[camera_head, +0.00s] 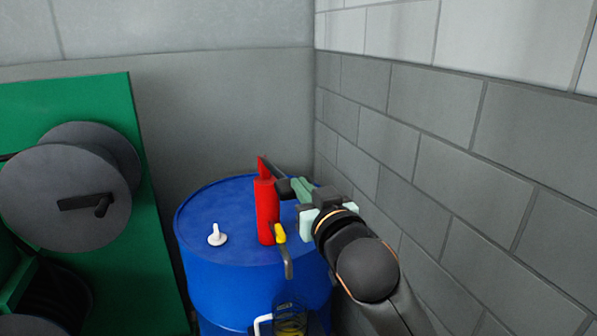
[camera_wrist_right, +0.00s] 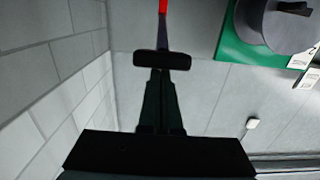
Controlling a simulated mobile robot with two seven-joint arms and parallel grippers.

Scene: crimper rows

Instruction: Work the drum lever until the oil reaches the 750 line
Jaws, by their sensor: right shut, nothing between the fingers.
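A red pump (camera_head: 266,210) stands upright on a blue drum (camera_head: 230,275). Its dark lever rod (camera_head: 272,168) slopes down to the right from the red top, ending near a black grip (camera_head: 285,188). In the right wrist view the grip (camera_wrist_right: 162,60) lies crosswise just beyond my fingertips. My right gripper (camera_head: 300,188) is shut with nothing between its fingers, close by the grip; I cannot tell if they touch. A grey spout (camera_head: 288,262) with a yellow part hangs over a clear jug (camera_head: 290,308) holding yellow oil. Its lines are unreadable. My left gripper is out of view.
A white cap (camera_head: 216,236) sits on the drum top. A green machine (camera_head: 125,150) with grey reels (camera_head: 65,198) stands at the left. A grey block wall (camera_head: 450,150) runs close along the right of my arm.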

